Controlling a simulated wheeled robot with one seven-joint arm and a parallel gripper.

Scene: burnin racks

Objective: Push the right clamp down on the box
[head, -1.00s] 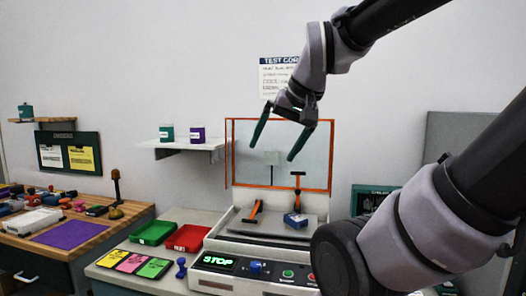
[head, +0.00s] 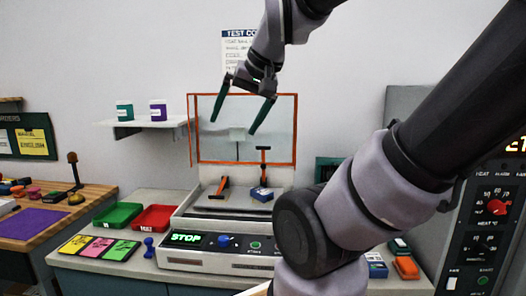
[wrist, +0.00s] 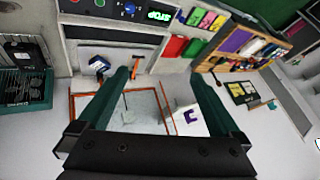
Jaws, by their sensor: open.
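The right clamp (head: 263,167) has an orange arm standing upright with a dark crossbar on top. It stands behind a small blue box (head: 261,194) on the grey plate of the test station. The left clamp (head: 222,186) is orange and tilted, to the left of the box. My gripper (head: 243,127) is open and empty, high above the clamps in front of the orange-framed clear guard (head: 294,128). In the wrist view my gripper's fingers (wrist: 165,78) are spread wide, and the blue box (wrist: 98,62) shows beyond them, apart from them.
The station's front panel (head: 215,262) has a lit STOP display and buttons. Green (head: 118,216) and red (head: 152,219) trays stand to its left. A panel with a red knob (head: 498,207) stands at the far right.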

